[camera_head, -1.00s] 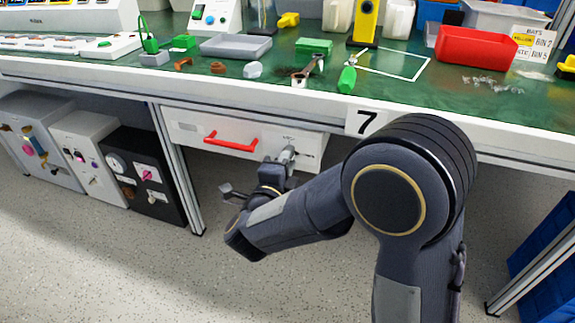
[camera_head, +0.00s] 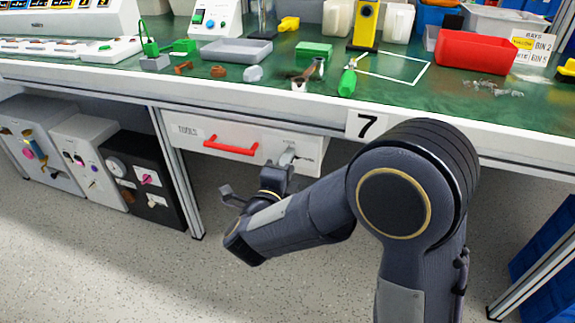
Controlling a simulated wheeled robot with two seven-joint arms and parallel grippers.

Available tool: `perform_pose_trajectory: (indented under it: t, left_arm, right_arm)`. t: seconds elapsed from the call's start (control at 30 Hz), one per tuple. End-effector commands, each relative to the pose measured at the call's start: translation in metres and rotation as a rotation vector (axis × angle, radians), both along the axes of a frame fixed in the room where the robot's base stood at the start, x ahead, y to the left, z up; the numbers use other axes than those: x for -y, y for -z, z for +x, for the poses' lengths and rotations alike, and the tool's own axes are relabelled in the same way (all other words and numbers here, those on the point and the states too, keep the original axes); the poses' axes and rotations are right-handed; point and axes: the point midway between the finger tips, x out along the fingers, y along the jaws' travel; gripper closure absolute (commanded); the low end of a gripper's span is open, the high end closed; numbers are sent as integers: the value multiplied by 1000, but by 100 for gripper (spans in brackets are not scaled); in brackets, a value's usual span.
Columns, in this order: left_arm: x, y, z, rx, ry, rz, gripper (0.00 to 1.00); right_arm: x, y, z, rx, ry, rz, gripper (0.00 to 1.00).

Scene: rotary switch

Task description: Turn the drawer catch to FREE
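The drawer (camera_head: 215,136) under the bench is white and closed, with a red bar handle (camera_head: 231,149) and a label at its left end. The catch (camera_head: 288,155) is a grey knob at the right of the drawer front, with small marks above it too small to read. Its pointing direction is hard to tell. My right gripper (camera_head: 272,178) is just below and left of the catch, partly in front of its lower side. I cannot tell whether it touches, or how its fingers stand. My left gripper is out of view.
The bench top carries a red bin (camera_head: 475,50), a grey tray (camera_head: 237,52), a green screwdriver (camera_head: 348,82) and small parts. Grey and black boxes (camera_head: 145,178) stand under the bench at left. The floor before the drawer is clear.

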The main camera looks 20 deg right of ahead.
Motion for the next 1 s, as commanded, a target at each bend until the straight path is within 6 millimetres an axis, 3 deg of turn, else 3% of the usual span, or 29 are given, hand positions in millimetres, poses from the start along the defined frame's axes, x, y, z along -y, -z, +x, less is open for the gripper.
perform_pose_trajectory:
  t: [0.17, 0.6, 1.0]
  left_arm:
    - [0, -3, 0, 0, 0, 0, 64]
    - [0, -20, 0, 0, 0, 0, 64]
    - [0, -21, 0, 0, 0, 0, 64]
  right_arm:
    - [-4, -1, -5, -1, -1, -1, 65]
    - [-41, -1, -59, -1, -2, -1, 65]
    - [-44, 0, -65, 0, 0, 0, 65]
